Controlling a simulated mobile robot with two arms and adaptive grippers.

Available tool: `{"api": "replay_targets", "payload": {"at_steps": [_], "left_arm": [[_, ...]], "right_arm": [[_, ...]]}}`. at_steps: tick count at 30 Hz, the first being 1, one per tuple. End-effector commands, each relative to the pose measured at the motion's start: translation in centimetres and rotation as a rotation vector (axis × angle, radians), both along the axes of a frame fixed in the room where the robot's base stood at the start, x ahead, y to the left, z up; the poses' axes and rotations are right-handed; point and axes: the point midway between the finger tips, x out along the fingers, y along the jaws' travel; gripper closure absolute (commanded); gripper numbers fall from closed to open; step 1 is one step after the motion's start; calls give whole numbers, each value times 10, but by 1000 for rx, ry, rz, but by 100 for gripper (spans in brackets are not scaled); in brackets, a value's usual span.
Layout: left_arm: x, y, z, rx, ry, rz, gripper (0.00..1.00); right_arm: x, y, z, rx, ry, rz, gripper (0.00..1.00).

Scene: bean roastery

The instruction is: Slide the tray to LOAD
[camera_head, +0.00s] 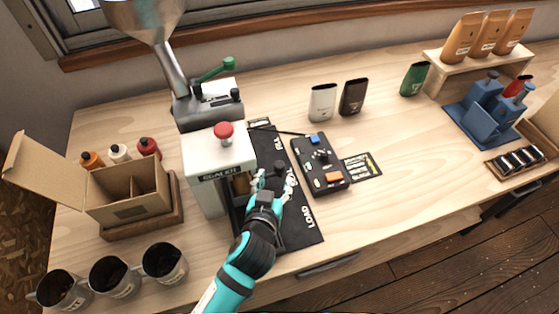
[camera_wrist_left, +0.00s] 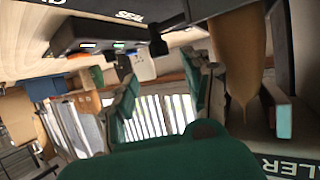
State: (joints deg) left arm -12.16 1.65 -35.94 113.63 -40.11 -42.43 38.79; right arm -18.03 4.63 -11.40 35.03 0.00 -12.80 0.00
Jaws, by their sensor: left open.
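The white sealer (camera_head: 205,165) with a red knob stands left of centre in the head view. A brown bag (camera_head: 242,184) shows at its front opening, and more clearly in the wrist view (camera_wrist_left: 238,45). A black base mat (camera_head: 298,232) runs beside the sealer, with LOAD printed at its near end. A small dark knob (camera_head: 279,165) stands by my fingers; I cannot tell whether it belongs to the tray. My left gripper (camera_head: 273,181) is open over the mat, right of the bag. It hides most of the tray area. My right gripper is not in view.
A black control box (camera_head: 320,165) with blue and orange buttons lies close right of the mat. A cardboard box (camera_head: 125,190) and several dark cups (camera_head: 114,278) are at left. A blue rack (camera_head: 490,112) stands at right.

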Motion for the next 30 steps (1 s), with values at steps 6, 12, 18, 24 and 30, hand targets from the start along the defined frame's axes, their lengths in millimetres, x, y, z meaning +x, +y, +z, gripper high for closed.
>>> {"api": "replay_targets", "payload": {"at_steps": [6, 12, 18, 24, 30], "left_arm": [[43, -8, -16, 3, -1, 0, 50], [68, -12, -28, 1, 1, 1, 50], [77, -14, -33, 0, 1, 0, 50], [78, -14, -33, 0, 1, 0, 50], [78, -14, -33, 0, 1, 0, 67]], "right_arm": [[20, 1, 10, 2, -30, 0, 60], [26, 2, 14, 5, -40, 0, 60], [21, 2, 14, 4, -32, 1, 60], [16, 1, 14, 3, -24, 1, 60], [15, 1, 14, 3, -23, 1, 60]]}}
